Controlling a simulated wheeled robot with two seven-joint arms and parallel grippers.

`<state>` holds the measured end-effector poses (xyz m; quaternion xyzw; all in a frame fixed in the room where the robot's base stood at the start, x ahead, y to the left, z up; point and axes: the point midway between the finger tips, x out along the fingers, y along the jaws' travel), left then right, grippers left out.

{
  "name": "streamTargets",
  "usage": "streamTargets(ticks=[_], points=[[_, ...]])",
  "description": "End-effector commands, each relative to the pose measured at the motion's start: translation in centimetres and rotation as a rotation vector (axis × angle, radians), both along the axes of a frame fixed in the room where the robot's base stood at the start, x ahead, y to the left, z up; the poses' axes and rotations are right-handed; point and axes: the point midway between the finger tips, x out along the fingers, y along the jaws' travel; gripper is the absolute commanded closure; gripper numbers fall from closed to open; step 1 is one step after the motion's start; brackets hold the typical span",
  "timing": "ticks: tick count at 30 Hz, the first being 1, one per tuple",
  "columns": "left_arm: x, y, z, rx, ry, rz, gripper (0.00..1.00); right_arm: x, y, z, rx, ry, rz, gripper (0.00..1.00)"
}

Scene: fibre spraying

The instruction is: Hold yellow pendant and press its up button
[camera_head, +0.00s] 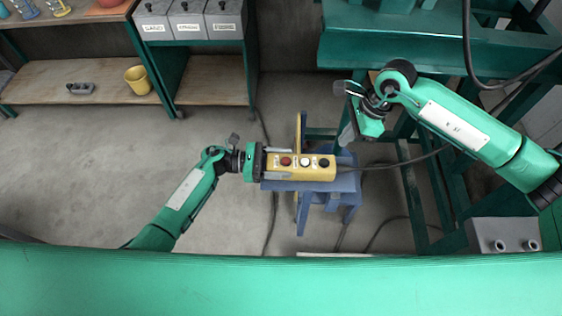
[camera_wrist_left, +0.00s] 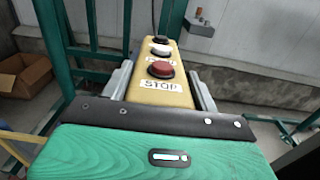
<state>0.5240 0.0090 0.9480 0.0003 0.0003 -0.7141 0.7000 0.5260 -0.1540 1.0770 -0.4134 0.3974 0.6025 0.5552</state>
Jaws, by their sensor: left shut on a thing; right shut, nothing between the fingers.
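The yellow pendant (camera_head: 301,175) lies roughly horizontal in the head view, above a blue stool. It has a red button, a white button and a black button in a row. My left gripper (camera_head: 280,163) is shut on its left end, with a finger along each side. In the left wrist view the pendant (camera_wrist_left: 160,92) runs away from me between the fingers, the red button (camera_wrist_left: 161,69) nearest with a STOP label. The label by the white button (camera_wrist_left: 160,49) is partly hidden. My right gripper (camera_head: 350,112) is shut and empty, up and right of the pendant, apart from it.
The blue stool (camera_head: 345,195) stands under the pendant. A black cable (camera_head: 400,162) runs right from the pendant's end. A green steel frame (camera_head: 440,200) fills the right side. Shelves with grey bins (camera_head: 188,20) and a yellow cup (camera_head: 138,79) stand upper left. The left floor is clear.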

Motion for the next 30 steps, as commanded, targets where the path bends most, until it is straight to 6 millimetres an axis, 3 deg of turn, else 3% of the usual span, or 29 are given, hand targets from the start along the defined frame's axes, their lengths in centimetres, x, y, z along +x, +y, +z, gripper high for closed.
streamTargets(ticks=[16, 24, 30], points=[[0.0, 0.0, 0.0, 0.000, 0.000, 0.001, 0.75, -0.3, 0.8, -0.1, 0.031, 0.013, -0.070, 1.00], [0.0, 0.0, 0.0, 0.000, 0.000, 0.001, 0.75, -1.0, 3.4, 0.3, 0.198, 0.093, -0.459, 1.00], [0.0, 0.0, 0.0, 0.000, 0.000, 0.001, 0.75, -1.2, 4.0, 1.0, 0.347, 0.197, -0.798, 1.00]])
